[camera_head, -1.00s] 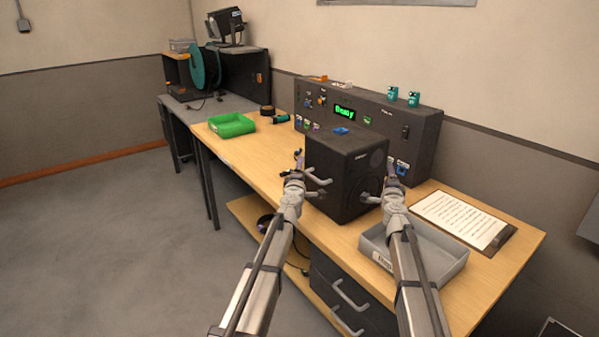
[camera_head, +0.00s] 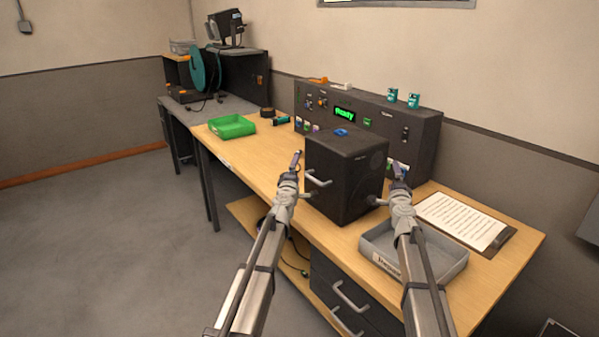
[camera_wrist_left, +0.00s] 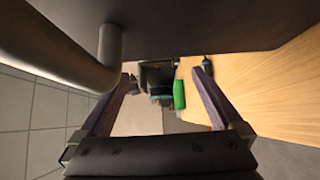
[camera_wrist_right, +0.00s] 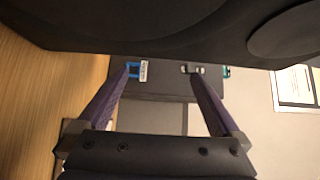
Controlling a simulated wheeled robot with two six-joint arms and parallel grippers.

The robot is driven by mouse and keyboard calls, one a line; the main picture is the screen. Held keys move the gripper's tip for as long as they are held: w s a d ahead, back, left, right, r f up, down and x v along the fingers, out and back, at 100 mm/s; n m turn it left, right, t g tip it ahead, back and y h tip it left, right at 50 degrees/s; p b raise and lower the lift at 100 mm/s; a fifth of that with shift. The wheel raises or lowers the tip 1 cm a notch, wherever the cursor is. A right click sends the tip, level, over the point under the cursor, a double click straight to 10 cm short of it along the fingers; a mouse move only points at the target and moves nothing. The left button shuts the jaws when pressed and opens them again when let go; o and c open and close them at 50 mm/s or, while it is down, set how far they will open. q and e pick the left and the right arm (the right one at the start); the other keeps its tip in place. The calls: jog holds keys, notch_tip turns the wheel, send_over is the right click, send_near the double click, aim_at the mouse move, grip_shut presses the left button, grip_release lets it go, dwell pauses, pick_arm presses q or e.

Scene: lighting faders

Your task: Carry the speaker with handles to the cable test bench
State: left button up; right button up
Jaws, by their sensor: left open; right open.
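The speaker (camera_head: 338,185) is a black box standing upright on the wooden table. A grey handle (camera_head: 318,180) shows on its left side, and a handle end (camera_head: 376,200) on its right. My left gripper (camera_head: 297,158) is open and empty beside the left side. In the left wrist view that handle (camera_wrist_left: 108,50) lies above the open fingers (camera_wrist_left: 163,74), not between them. My right gripper (camera_head: 399,171) is open beside the right side; its wrist view shows the speaker's round cones (camera_wrist_right: 290,32) above its empty fingers. A grey-topped bench (camera_head: 228,106) stands at the back left.
A control panel (camera_head: 425,135) with a green "Ready" display stands behind the speaker. A green tray (camera_head: 232,127) sits toward the far end of the table. A grey tray (camera_head: 447,262) and clipboard (camera_head: 465,220) lie at right. The floor at left is clear.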

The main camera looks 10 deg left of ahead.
pick_arm(q)
jog(key=s, duration=1.2)
pick_arm(e)
jog(key=shift+s, duration=0.1)
jog(key=s, duration=1.1)
jog(key=shift+s, duration=0.4)
jog(key=shift+w, duration=0.15)
